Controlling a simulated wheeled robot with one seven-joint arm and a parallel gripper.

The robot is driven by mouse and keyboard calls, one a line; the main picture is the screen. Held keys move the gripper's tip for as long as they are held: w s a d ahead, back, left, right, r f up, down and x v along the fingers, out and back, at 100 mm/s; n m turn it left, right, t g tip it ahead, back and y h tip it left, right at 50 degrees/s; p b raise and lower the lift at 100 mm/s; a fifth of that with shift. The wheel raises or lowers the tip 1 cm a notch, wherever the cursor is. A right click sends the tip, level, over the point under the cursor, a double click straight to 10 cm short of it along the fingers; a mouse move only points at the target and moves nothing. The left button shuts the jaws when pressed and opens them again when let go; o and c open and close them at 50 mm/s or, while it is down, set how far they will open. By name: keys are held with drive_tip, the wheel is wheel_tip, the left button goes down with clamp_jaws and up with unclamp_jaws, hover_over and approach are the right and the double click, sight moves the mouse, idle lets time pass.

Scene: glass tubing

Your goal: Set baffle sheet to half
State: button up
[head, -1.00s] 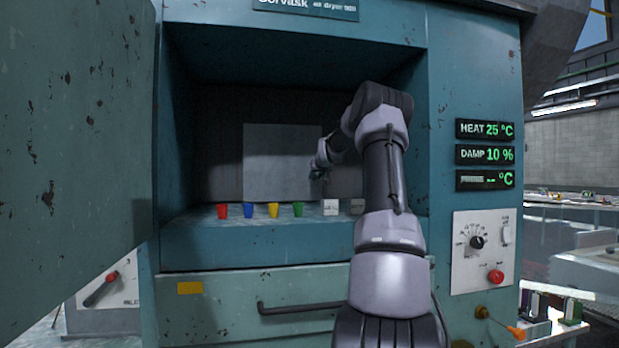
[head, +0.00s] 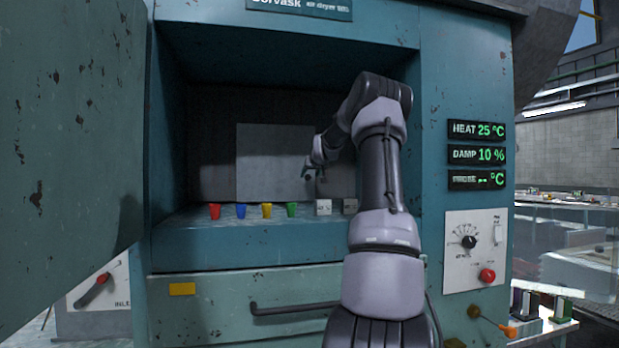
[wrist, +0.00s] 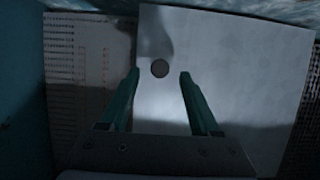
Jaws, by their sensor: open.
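The baffle sheet (head: 262,160) is a plain light grey panel standing upright at the back of the open chamber. In the wrist view the sheet (wrist: 235,60) fills much of the middle and right, with a dark round knob (wrist: 160,68) near its left edge. My gripper (wrist: 158,75) is open and empty. Its two fingertips sit on either side of the knob in the picture; I cannot tell how far they are from it. In the head view my gripper (head: 308,174) is inside the chamber, in front of the sheet's right part, and the knob cannot be made out.
An open door (head: 65,140) stands at the left. A panel reads HEAT 25 °C (head: 478,130).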

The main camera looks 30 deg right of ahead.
drive_tip(key=v, duration=0.8)
drive_tip(key=shift+s, duration=0.2)
drive_tip(key=shift+r, duration=0.1)
drive_tip(key=shift+a, duration=0.15)
drive_tip(key=s+a+f+g, duration=0.1)
drive_tip(key=s+a, duration=0.2)
drive_tip(key=a, duration=0.4)
drive_tip(key=s+a+f+n+g+y, duration=0.1)
drive_tip(key=s+a, duration=0.2)
drive_tip(key=a, duration=0.3)
drive_tip(key=s+a+f+g, duration=0.1)
drive_tip(key=s+a, duration=0.2)
drive_tip(key=a, duration=0.4)
drive_tip(key=s+a+f+g+y, duration=0.1)
drive_tip(key=s+a+f, duration=0.2)
drive_tip(key=s, duration=0.7)
drive_tip(key=s+a+f+m+g+y, duration=0.1)
drive_tip(key=s+a+f+y, duration=0.1)
drive_tip(key=s+a, duration=0.5)
drive_tip(key=s+a+f+m+g+y, duration=0.1)
drive_tip(key=s+a+f, duration=0.3)
drive_tip(key=s, duration=1.1)
drive_tip(key=shift+s+a+f+y, duration=0.15)
drive_tip(key=shift+s+a+y, duration=0.1)
drive_tip(key=shift+a+y, duration=0.3)
